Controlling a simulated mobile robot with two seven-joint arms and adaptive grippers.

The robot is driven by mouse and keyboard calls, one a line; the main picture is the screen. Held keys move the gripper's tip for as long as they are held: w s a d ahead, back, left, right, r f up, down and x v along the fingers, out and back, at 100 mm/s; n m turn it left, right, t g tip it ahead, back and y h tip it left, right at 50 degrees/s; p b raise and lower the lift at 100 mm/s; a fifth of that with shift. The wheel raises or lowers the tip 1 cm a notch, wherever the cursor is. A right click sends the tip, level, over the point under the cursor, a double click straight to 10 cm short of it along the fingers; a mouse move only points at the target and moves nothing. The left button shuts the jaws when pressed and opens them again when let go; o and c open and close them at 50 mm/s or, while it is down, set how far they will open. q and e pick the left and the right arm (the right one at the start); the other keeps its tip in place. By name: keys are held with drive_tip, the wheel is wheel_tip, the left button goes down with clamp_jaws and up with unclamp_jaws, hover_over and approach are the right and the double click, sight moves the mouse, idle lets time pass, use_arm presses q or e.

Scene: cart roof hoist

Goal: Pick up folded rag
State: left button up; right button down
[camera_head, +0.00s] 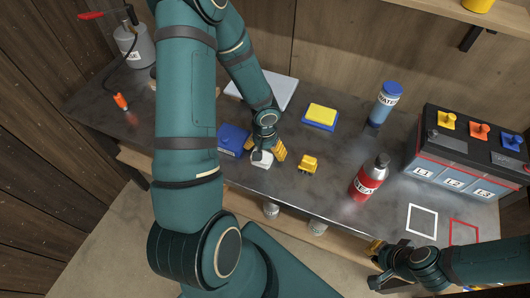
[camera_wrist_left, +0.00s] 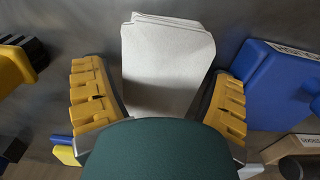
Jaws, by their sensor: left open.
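The folded rag (camera_wrist_left: 165,60) is a flat, layered, off-white cloth on the dark metal bench. In the head view the rag (camera_head: 262,160) shows as a small white patch partly covered by my left gripper (camera_head: 268,149), which is open and low over the bench. My right gripper (camera_head: 376,265) is at the lower right, by the bench's front edge and away from the rag; its jaw opening is unclear.
A blue box (camera_head: 232,139) sits close left of the rag, and a small yellow item (camera_head: 308,164) to its right. Behind are a pale flat panel (camera_head: 270,88) and a yellow-topped blue block (camera_head: 321,114). A red bottle (camera_head: 369,180) and battery (camera_head: 465,160) stand further right.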

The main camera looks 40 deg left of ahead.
use_arm(q)
drive_tip(key=c, duration=0.9)
